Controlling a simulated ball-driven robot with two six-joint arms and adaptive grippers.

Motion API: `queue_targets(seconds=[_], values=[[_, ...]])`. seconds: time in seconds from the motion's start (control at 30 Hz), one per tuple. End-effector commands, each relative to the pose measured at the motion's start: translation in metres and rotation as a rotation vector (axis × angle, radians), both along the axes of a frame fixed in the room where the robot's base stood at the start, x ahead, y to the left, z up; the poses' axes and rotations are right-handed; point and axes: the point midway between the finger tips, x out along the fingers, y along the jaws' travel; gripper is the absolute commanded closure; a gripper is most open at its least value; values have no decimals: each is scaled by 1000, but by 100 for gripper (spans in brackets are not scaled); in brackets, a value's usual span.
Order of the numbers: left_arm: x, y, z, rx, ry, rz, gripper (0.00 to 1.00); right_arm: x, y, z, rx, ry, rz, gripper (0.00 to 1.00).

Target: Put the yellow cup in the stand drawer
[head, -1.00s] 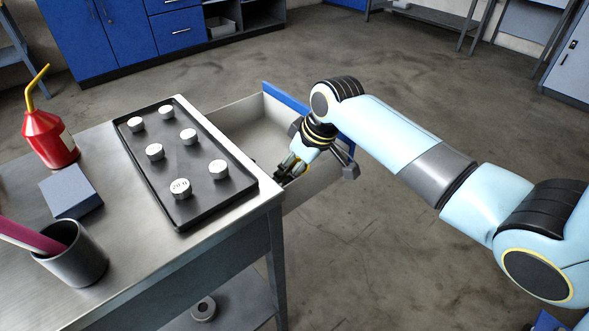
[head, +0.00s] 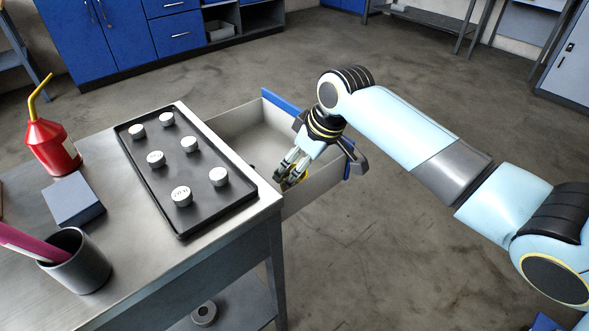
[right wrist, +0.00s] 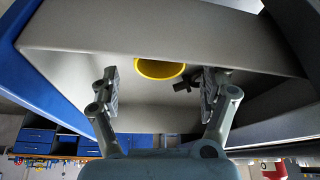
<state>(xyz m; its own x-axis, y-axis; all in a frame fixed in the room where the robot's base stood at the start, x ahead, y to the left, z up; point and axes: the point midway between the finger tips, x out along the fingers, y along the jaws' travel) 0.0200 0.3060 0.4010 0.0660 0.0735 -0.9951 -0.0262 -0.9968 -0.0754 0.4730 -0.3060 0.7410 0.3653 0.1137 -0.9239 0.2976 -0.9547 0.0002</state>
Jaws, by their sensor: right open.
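The stand drawer (head: 232,122) is pulled out from the metal workbench, with a blue front panel. In the right wrist view the yellow cup (right wrist: 160,69) is inside the drawer, and only part of it shows. My right gripper (head: 287,181) reaches down at the drawer, its fingers spread. In the right wrist view the right gripper (right wrist: 161,80) is open, with the cup just past and between its fingertips. I see no finger contact with the cup. In the head view the fingers hide most of the cup. My left gripper is out of view.
A black tray (head: 206,213) with several silver weights lies on the bench beside the drawer. A red oil can (head: 50,145), a blue-grey box (head: 73,200) and a dark pen cup (head: 77,268) stand further left. The floor right of the drawer is clear.

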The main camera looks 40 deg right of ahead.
Motion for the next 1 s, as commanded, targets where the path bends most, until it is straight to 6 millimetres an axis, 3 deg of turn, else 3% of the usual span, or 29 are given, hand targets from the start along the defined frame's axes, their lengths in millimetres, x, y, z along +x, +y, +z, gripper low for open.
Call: queue_targets(seconds=[0.03,0.2,0.4,1.0], values=[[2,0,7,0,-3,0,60,-5,-2,15,-3,-2,2,20],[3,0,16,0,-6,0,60,-18,-7,49,-3,-2,1,20],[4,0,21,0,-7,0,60,-28,-9,72,-2,-1,0,20],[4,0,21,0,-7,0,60,-30,-9,76,0,1,-1,20]])
